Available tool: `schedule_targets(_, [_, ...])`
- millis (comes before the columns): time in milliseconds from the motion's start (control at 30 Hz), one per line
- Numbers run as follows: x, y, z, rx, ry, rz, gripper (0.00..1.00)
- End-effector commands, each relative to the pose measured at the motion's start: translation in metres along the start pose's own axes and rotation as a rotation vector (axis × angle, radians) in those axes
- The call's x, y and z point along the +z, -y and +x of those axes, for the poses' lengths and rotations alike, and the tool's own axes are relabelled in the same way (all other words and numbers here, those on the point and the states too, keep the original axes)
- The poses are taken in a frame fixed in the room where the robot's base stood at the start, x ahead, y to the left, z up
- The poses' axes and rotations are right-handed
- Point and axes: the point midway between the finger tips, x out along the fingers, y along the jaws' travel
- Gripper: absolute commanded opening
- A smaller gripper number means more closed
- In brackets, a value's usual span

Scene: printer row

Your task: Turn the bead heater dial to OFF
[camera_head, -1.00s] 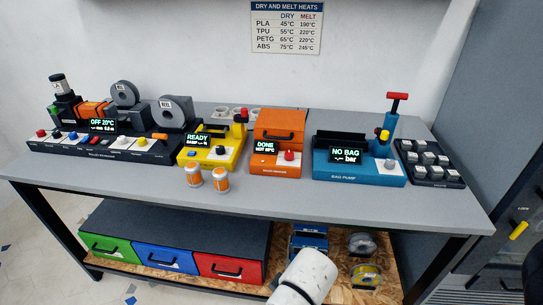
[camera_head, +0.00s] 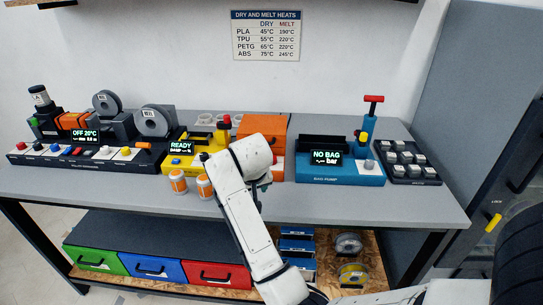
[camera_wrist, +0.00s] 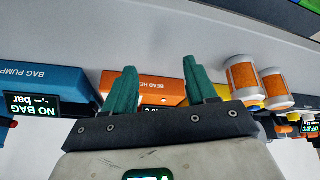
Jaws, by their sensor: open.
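The bead heater (camera_head: 262,124) is the orange box in the middle of the bench. In the head view my arm covers most of its front, and its display and dial are hidden. In the wrist view its orange front (camera_wrist: 158,86) shows upside down between my fingers, with a sliver of lit display below. The dial cannot be made out there. My gripper (camera_wrist: 161,68) is open, its two green fingers apart with nothing between them. In the head view it is mostly hidden behind my wrist, in front of the heater.
Two orange-labelled jars (camera_head: 178,182) stand on the bench left of my arm. The yellow machine (camera_head: 188,158) is left of the heater, the blue bag pump (camera_head: 340,174) to its right. A keypad (camera_head: 405,160) is further right.

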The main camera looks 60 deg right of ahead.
Motion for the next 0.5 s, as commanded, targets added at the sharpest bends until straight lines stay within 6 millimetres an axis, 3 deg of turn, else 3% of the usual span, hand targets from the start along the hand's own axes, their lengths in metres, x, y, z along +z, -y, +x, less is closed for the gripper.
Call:
schedule_targets(33, [-0.024, -0.013, -0.005, 0.017, 0.006, 0.063, 0.57])
schedule_targets(200, [-0.079, -0.053, -0.022, 0.065, 0.043, 0.243, 0.57])
schedule_targets(333, [-0.107, -0.077, -0.036, 0.084, 0.067, 0.34, 0.57])
schedule_targets(500, [-0.123, -0.091, -0.045, 0.093, 0.084, 0.401, 0.57])
